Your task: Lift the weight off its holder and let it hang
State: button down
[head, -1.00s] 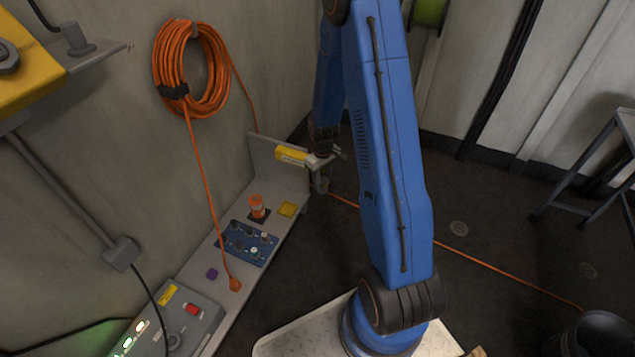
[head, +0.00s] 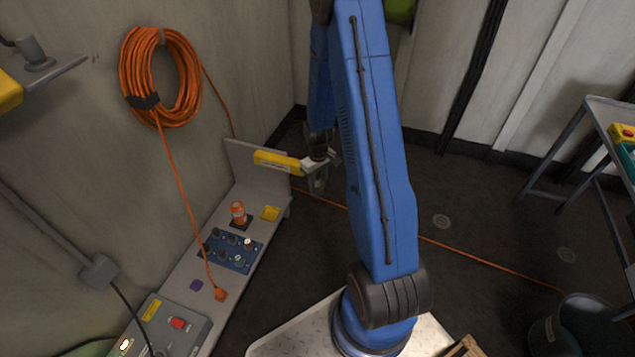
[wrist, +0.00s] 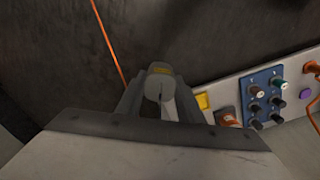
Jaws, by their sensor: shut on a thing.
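My gripper (head: 318,180) is beyond my blue arm, at the far end of the wall bench. In the wrist view my gripper (wrist: 160,95) has a finger on each side of a grey rounded piece with a yellow label on top, apparently the weight (wrist: 160,83), and is shut on it. In the head view the weight is too small and covered to make out clearly. A yellow labelled bar (head: 278,162) reaches from the bench's end panel toward my gripper. I cannot tell whether it is the holder or whether the weight touches it.
The bench carries an orange-capped part (head: 238,212), a blue knob panel (head: 230,250) and a grey box with a red switch (head: 177,323). A coiled orange cable (head: 130,75) hangs on the wall. A bucket (head: 580,325) and a rack (head: 560,150) stand right. Floor between is mostly clear.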

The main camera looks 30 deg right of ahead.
notch_tip(320, 180, down, 22)
dwell(3.0)
jog(key=shift+f, duration=0.1)
jog(key=c, duration=1.2)
grip_release()
jog(key=shift+o, duration=0.2)
notch_tip(320, 180, up, 17)
jog(key=shift+r, duration=0.2)
